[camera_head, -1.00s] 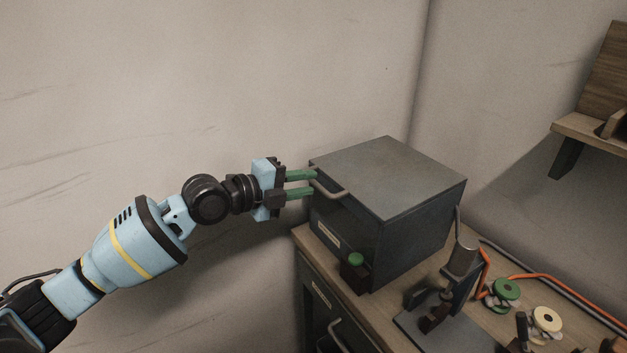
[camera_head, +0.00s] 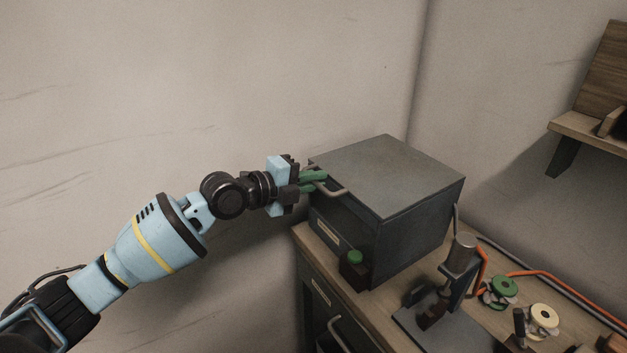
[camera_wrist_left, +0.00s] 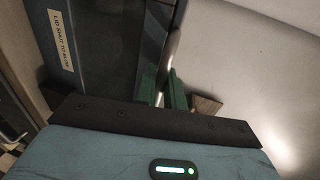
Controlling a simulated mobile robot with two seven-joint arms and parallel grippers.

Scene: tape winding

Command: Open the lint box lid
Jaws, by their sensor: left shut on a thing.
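The lint box (camera_head: 420,225) is a dark grey box on the wooden bench top. Its flat grey lid (camera_head: 385,172) lies level on top, with a metal bar handle (camera_head: 336,191) at the front left edge. My left gripper (camera_head: 318,180) has green fingers shut on the handle at its left end. In the left wrist view the handle bar (camera_wrist_left: 170,45) runs down between the green fingers (camera_wrist_left: 162,88). A label (camera_wrist_left: 63,40) shows on the box front there. My right gripper is in neither view.
A small dark block with a green button (camera_head: 355,257) stands before the box. A metal stand (camera_head: 445,290), a green spool (camera_head: 503,287), a cream spool (camera_head: 544,318) and an orange cable (camera_head: 540,276) lie to the right. A wall shelf (camera_head: 585,130) is at upper right.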

